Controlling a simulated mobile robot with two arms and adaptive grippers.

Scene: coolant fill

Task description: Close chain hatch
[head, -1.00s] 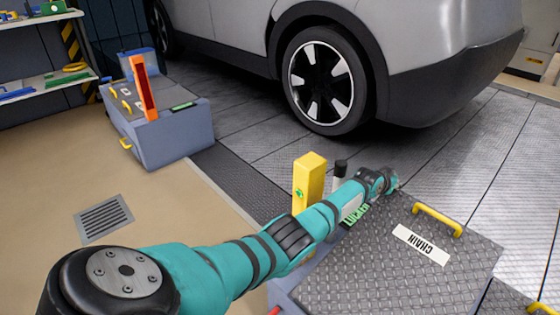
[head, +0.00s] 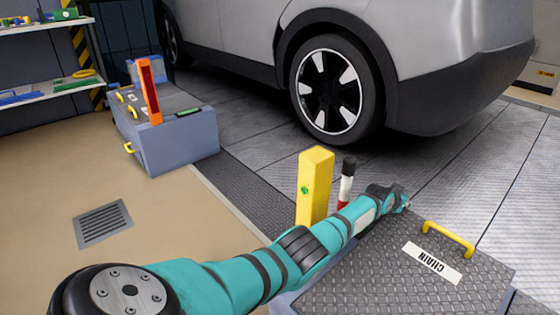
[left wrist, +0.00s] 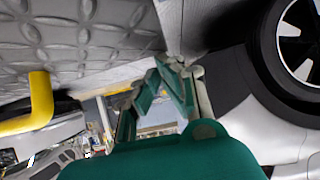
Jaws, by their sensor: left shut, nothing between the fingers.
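The chain hatch (head: 375,265) is a dark diamond-plate lid with a white CHAIN label (head: 432,263), upside down to me, and a yellow handle (head: 449,238). It looks about level on top of its grey box; I cannot tell whether it sits fully down. My left gripper (head: 405,204) is just beyond the lid's far left corner, apart from the handle. In the left wrist view my left gripper (left wrist: 172,70) is shut and empty. There the patterned plate (left wrist: 75,45) and yellow handle (left wrist: 40,105) are at the left. My right gripper is not in view.
A yellow post (head: 315,187) and a black, white and red post (head: 346,182) stand behind my left arm. A grey car (head: 430,60) stands beyond. A grey box (head: 180,143) with an upright orange-framed panel (head: 149,92) is at the left. A floor grate (head: 102,223) lies nearby.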

